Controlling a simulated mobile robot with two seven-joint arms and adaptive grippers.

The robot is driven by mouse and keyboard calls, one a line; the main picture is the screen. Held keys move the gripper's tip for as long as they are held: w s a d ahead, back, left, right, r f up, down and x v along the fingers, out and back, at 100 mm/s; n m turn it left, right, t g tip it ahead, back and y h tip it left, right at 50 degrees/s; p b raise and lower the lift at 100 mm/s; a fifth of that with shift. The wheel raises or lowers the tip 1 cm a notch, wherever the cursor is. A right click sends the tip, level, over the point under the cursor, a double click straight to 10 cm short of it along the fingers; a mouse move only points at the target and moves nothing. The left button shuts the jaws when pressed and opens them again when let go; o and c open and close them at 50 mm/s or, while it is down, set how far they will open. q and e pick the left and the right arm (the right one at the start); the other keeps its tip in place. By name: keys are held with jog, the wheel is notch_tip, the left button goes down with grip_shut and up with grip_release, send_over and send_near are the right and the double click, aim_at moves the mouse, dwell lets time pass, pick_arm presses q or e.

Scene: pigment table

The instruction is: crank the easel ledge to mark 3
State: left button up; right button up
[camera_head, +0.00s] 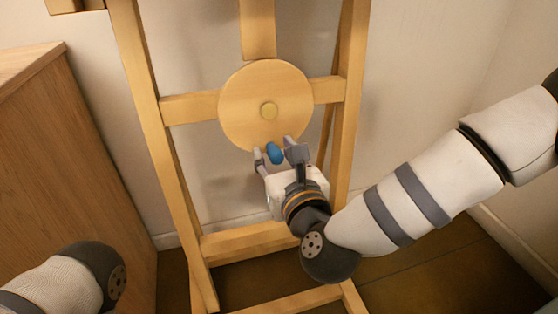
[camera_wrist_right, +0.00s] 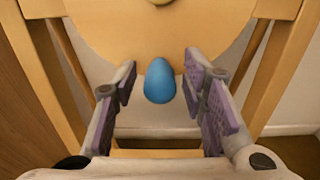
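A blue crank knob (camera_head: 273,153) sits at the disc's lower edge. My right gripper (camera_head: 275,155) is at the knob, its fingers on either side. In the right wrist view the knob (camera_wrist_right: 160,80) stands between the open fingers (camera_wrist_right: 160,95), with a gap on both sides. The ledge and its marks do not show. Of my left arm only a part (camera_head: 75,280) shows at the lower left; its gripper is out of view.
The easel's left leg (camera_head: 155,130) and right leg (camera_head: 350,100) flank the disc. A lower crossbar (camera_head: 245,240) runs below my gripper. A wooden cabinet (camera_head: 75,180) stands at the left. A plain wall is behind; open floor (camera_head: 440,270) is at the right.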

aim_at(300, 124)
grip_shut()
jog(key=d, duration=0.2)
jog(key=w+d, duration=0.1)
jog(key=shift+d+r+p, duration=0.25)
jog(key=shift+r+p, duration=0.15)
jog(key=d+r+p, duration=0.1)
jog(key=w+d+r, duration=0.1)
jog(key=shift+w+r+p, duration=0.1)
jog(key=shift+r+p, duration=0.25)
jog(key=shift+d, duration=0.15)
